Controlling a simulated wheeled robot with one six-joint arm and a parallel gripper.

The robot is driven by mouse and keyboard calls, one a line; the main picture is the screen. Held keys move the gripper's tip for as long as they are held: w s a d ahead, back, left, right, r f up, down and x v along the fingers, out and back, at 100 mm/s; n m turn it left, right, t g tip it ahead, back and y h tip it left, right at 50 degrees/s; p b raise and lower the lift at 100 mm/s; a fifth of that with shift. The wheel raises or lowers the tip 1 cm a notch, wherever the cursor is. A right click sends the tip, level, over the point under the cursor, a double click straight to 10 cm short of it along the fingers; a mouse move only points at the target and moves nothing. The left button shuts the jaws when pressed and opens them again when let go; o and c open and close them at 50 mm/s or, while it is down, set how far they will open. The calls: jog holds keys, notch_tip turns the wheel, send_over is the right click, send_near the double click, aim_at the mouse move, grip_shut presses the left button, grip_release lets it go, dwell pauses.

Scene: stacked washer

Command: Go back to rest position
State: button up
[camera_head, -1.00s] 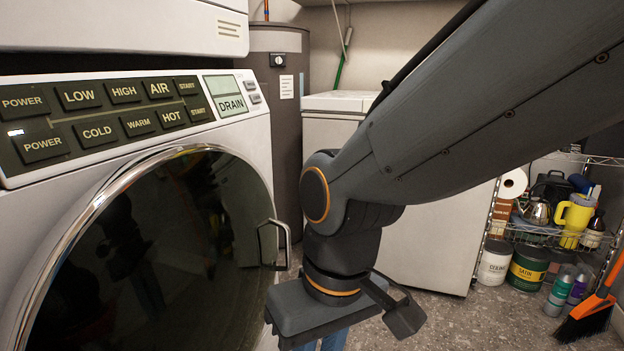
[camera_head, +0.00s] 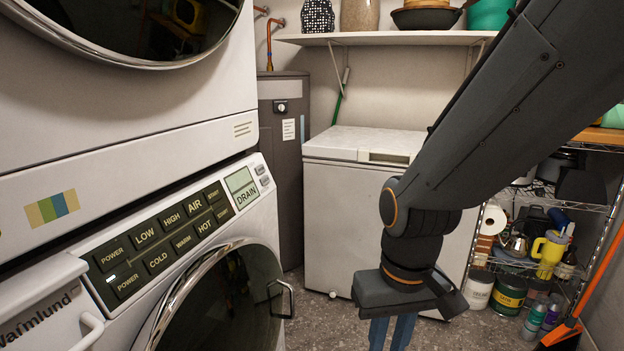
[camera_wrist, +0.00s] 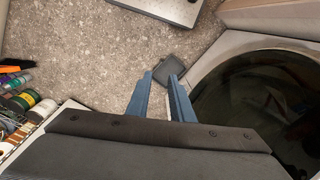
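My gripper (camera_head: 392,333) hangs pointing down at the end of my dark grey arm, to the right of the lower washer (camera_head: 190,262). Its two blue fingers also show in the wrist view (camera_wrist: 160,86), with a gap between them over the floor and nothing between them. The fingers are open and apart from the washer. The washer's round dark door (camera_head: 222,305) looks closed, with its handle (camera_head: 282,299) to the left of my gripper. The washer door also shows at the right of the wrist view (camera_wrist: 262,105).
A white chest freezer (camera_head: 345,190) stands behind my gripper. A wire shelf (camera_head: 585,205) with cans, bottles and a yellow jug is at the right, beside an orange broom (camera_head: 560,334). A stacked upper machine (camera_head: 120,110) is at the left. Speckled floor is clear around my gripper.

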jog(key=s+d+r+m+p, duration=0.2)
jog(key=d+r+p, duration=0.5)
jog(key=r+p, duration=0.2)
jog(key=shift+d+h+p, duration=0.25)
jog(key=shift+h+p, duration=0.05)
jog(key=shift+p, duration=0.55)
